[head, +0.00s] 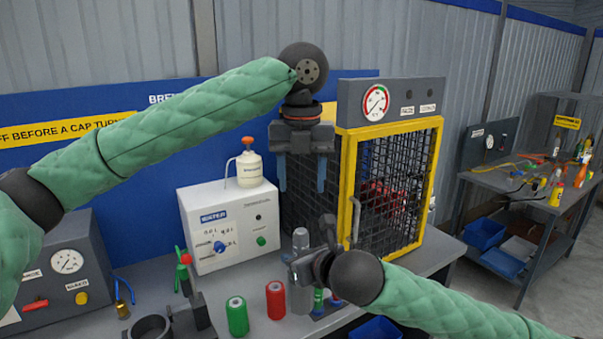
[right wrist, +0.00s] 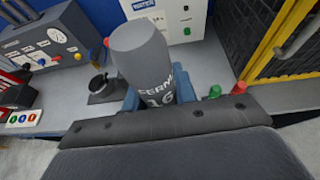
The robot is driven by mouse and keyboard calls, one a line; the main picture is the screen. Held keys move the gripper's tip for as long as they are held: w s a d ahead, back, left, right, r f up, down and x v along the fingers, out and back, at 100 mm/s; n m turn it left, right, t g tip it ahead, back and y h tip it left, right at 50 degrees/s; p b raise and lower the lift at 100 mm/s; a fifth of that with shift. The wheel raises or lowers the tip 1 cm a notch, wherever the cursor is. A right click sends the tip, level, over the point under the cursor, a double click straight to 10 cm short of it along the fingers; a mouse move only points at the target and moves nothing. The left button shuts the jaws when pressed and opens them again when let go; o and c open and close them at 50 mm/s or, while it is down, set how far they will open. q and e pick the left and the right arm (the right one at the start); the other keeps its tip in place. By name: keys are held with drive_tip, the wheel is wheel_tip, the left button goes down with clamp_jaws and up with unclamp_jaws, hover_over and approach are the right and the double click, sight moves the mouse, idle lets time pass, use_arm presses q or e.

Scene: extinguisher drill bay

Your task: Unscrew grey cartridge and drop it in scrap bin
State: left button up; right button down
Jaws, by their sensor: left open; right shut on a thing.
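The grey cartridge (right wrist: 142,60) has a rounded end and white lettering. My right gripper (right wrist: 158,96) is shut on it, with blue fingers on either side. In the head view the grey cartridge (head: 301,298) shows above and below my right gripper (head: 303,268), in front of the yellow-framed cage. I cannot tell whether its lower end touches anything. My left gripper (head: 302,174) is open and empty, pointing down in front of the cage, higher up. A blue bin (head: 376,330) shows partly at the bottom edge; no scrap label is readable on it.
A green cylinder (head: 238,316) and a red cylinder (head: 275,300) stand on the bench left of the cartridge. A dark ring holder (head: 150,328) is further left. A white control box (head: 230,225) stands behind. The mesh cage (head: 390,190) is close behind both grippers.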

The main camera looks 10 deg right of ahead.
sight(302, 230)
use_arm(q)
wheel_tip(302, 230, down, 11)
drive_tip(key=shift+f, duration=0.15)
idle(0.4)
drive_tip(key=c, duration=1.2)
drive_tip(key=shift+o, duration=0.3)
drive_tip(key=n, duration=0.4)
drive_tip(key=shift+s+d, duration=0.1)
drive_tip(key=o, duration=1.1)
drive_tip(key=shift+c, duration=0.2)
